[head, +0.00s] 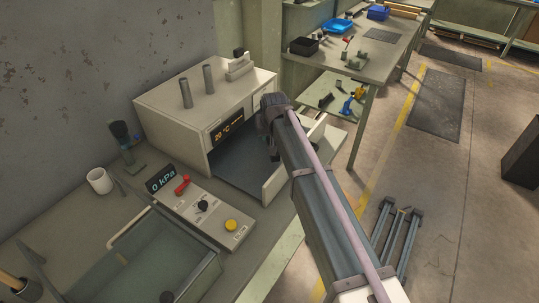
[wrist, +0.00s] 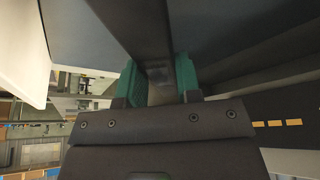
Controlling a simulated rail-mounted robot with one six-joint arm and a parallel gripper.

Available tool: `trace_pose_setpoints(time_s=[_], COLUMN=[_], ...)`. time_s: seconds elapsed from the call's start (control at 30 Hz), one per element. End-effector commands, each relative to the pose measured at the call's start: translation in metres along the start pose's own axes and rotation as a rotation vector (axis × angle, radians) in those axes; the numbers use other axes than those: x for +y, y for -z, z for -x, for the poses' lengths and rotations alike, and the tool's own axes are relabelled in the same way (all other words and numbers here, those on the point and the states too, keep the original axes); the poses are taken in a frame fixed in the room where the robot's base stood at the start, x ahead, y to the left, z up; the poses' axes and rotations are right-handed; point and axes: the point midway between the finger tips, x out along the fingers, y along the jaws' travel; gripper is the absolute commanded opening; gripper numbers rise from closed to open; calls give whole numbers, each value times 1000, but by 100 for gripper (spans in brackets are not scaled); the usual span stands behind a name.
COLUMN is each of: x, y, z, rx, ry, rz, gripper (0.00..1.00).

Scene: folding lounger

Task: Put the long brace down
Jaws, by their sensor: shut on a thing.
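In the wrist view, a dark flat bar, taken to be the long brace (wrist: 135,25), runs from the top of the picture down between my gripper's green finger pads. My gripper (wrist: 157,78) is shut on it. In the head view my arm reaches to the open chamber (head: 240,165) of a cream cabinet. My gripper's fingers and the brace are hidden there behind my arm and in the dark of the opening. I cannot tell whether the brace touches the chamber floor.
The cream cabinet (head: 185,120) shows 20 °C and has its door (head: 277,182) open. A control panel (head: 205,206) reading 0 kPa, a white mug (head: 100,181) and a glass-sided tank (head: 150,262) stand nearby. Grey rails (head: 396,240) are on the floor at right.

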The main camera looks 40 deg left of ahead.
Motion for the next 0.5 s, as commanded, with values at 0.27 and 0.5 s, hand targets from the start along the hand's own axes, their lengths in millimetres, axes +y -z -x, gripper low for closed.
trace_pose_setpoints(time_s=[0.27, 0.5], x=[0, 0], y=[-11, -17], z=[-27, -41], rx=[0, 0], ry=[0, 0], rz=[0, 0], gripper=[3, 2])
